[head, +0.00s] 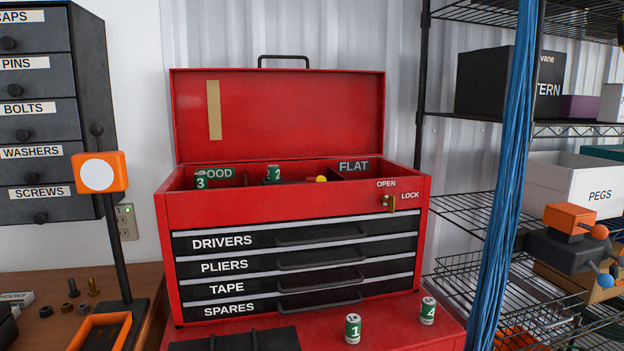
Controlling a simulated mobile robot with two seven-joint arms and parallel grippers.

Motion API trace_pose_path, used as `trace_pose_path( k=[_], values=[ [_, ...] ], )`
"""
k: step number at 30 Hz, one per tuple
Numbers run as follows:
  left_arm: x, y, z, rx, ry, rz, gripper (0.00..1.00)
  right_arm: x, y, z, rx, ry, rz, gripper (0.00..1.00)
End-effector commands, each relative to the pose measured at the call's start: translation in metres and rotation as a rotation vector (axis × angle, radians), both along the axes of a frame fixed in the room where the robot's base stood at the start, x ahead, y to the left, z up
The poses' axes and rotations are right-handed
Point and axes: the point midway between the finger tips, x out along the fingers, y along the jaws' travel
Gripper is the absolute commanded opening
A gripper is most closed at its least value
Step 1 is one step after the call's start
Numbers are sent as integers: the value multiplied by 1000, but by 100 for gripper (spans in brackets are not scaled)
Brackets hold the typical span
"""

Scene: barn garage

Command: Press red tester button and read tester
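An orange box with a round, blank white face (98,172), likely the tester's display, stands on a black post at the left. An orange-rimmed tray (72,346) sits at the post's foot and is cut off by the bottom edge. I cannot make out a red button. Batteries 1 (353,329) and 4 (428,311) stand upright on the red surface in front of the toolbox. Batteries 3 (201,180) and 2 (273,175) show in the toolbox's top tray, near the GOOD label. Neither of my grippers is in view.
The red toolbox (300,210) is open, its lid raised and its drawers shut. The FLAT label (353,166) marks the right side of its tray. Blue cables (508,170) hang before wire shelves at the right. Bolts and nuts (93,287) lie on the wooden bench.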

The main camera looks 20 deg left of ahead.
Motion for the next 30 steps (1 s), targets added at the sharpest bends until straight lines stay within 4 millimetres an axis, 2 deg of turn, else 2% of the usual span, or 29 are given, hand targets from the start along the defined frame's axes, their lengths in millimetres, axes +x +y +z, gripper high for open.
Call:
trace_pose_path(
  k=[1, 5, 6, 30],
  values=[
    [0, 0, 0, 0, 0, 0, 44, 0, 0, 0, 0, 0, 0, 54],
    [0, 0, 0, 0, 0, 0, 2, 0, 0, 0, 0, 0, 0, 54],
    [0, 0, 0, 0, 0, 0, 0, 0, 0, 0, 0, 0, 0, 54],
    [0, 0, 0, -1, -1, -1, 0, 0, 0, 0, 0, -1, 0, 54]
  ],
)
